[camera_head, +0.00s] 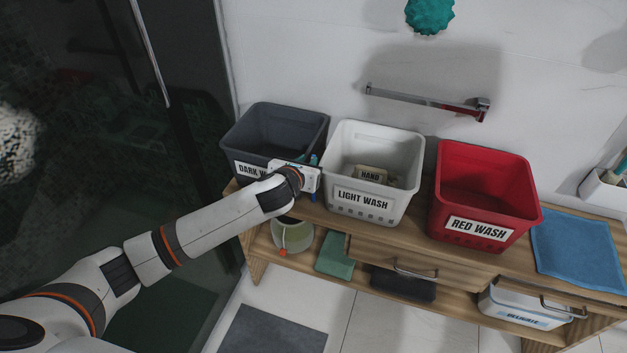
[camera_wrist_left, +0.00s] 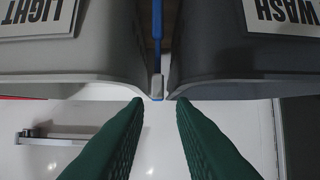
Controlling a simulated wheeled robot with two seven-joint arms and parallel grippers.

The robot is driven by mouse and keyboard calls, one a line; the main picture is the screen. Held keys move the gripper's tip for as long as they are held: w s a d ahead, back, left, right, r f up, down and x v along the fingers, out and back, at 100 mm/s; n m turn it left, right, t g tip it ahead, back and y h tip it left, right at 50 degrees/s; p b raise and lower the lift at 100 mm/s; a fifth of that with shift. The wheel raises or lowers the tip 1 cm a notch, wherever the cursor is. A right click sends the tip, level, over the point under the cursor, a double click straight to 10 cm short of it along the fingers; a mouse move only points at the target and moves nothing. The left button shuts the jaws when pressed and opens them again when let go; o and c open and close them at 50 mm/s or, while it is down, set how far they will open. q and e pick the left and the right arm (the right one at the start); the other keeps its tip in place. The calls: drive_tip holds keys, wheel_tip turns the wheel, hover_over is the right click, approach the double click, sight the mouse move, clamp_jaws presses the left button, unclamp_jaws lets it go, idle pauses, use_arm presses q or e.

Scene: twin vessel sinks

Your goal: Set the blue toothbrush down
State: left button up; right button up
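The blue toothbrush (camera_wrist_left: 157,40) shows in the left wrist view as a thin blue handle with a pale head, in the gap between the light wash bin (camera_wrist_left: 85,62) and the dark wash bin (camera_wrist_left: 240,62). My left gripper (camera_wrist_left: 160,100) has its two green fingers spread apart, with a clear gap on both sides of the brush's line; neither finger touches it. In the head view my left gripper (camera_head: 314,160) is at the gap between the dark bin (camera_head: 262,118) and the white bin (camera_head: 350,138), and mostly hides the brush. My right gripper is out of view.
A red wash bin (camera_head: 480,190) and a blue towel (camera_head: 577,248) stand to the right on the wooden bench (camera_head: 405,245). A towel bar (camera_head: 425,100) is on the wall behind. A jar (camera_head: 292,236) and a green cloth (camera_head: 335,254) are on the lower shelf.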

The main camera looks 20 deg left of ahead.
sight(312, 158)
use_arm(q)
drive_tip(key=x, duration=0.4)
drive_tip(key=shift+d+f, duration=0.1)
drive_tip(key=shift+d, duration=0.05)
drive_tip(key=shift+s, duration=0.1)
clamp_jaws()
